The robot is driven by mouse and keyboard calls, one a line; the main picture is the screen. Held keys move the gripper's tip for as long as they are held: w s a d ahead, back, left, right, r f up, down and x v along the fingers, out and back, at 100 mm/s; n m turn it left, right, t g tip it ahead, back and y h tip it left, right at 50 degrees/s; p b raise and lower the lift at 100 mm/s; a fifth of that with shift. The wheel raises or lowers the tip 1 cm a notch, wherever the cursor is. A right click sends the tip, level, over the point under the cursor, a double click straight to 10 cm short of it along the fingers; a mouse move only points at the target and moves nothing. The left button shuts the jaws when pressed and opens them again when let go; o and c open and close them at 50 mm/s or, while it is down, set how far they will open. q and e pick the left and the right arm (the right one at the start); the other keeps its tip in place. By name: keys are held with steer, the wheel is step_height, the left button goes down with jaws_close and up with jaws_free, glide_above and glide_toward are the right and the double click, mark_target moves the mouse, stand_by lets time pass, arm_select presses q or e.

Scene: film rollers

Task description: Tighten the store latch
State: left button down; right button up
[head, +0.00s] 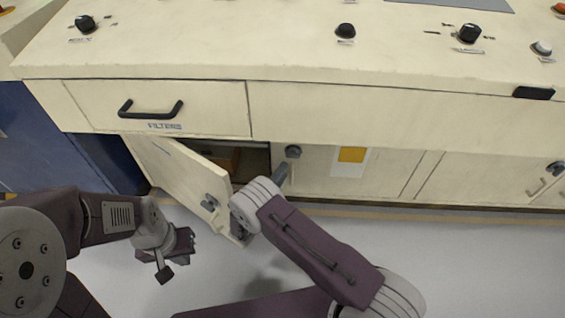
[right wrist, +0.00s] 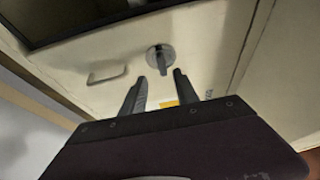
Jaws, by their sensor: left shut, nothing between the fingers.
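In the head view, a dark round latch (head: 293,151) sits on the panel right of the open cabinet gap. A grey latch (head: 210,202) sits on the cream door (head: 180,178), which stands ajar. In the right wrist view, a round grey latch with a raised bar (right wrist: 160,58) lies just beyond my right gripper's (right wrist: 159,78) fingertips. The fingers are open, apart and empty, and contact with the latch does not show. I cannot tell which head-view latch this is. My left gripper (head: 166,258) is shut and empty, low in front of the open door.
A drawer (head: 200,110) marked FILTERS with a black handle (head: 150,109) is above the door. A yellow label (head: 352,154) is on the panel. Knobs (head: 468,34) stand on the worktop. A pale handle (right wrist: 108,75) is near the latch. Bare floor (head: 480,260) lies at right.

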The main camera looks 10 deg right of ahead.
mark_target(292, 158)
steer(key=b+x, duration=0.3)
steer(key=x, duration=0.3)
steer(key=shift+w, duration=0.1)
steer(key=shift+w+d+r+b, duration=0.15)
steer(key=shift+w+d+b, duration=0.25)
steer(key=shift+w, duration=0.05)
jaws_close()
